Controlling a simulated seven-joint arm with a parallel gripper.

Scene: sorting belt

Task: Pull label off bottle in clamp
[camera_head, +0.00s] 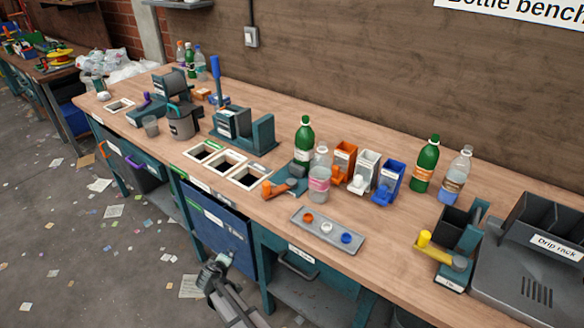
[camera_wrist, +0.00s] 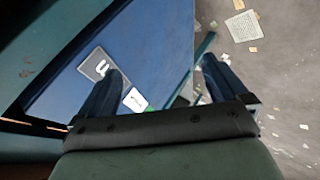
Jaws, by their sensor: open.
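A clear bottle with a pink label (camera_head: 319,184) stands upright on the bench, right beside a dark clamp with an orange handle (camera_head: 275,188). How tightly the clamp holds it I cannot tell. My gripper (camera_head: 210,272) is low in front of the bench, below the top's front edge and well away from the bottle. In the wrist view my gripper (camera_wrist: 162,75) is open with nothing between its fingers. It faces a blue bin front (camera_wrist: 85,60) and the floor; the bottle and clamp are not in that view.
Green bottles (camera_head: 426,166) and a blue-bottomed bottle (camera_head: 455,178) stand at the back. Orange, white and blue dispensers (camera_head: 388,184) stand right of the clamp. A grey tray of caps (camera_head: 328,240) lies in front. Square openings (camera_head: 249,176) are to the left. Scraps litter the floor.

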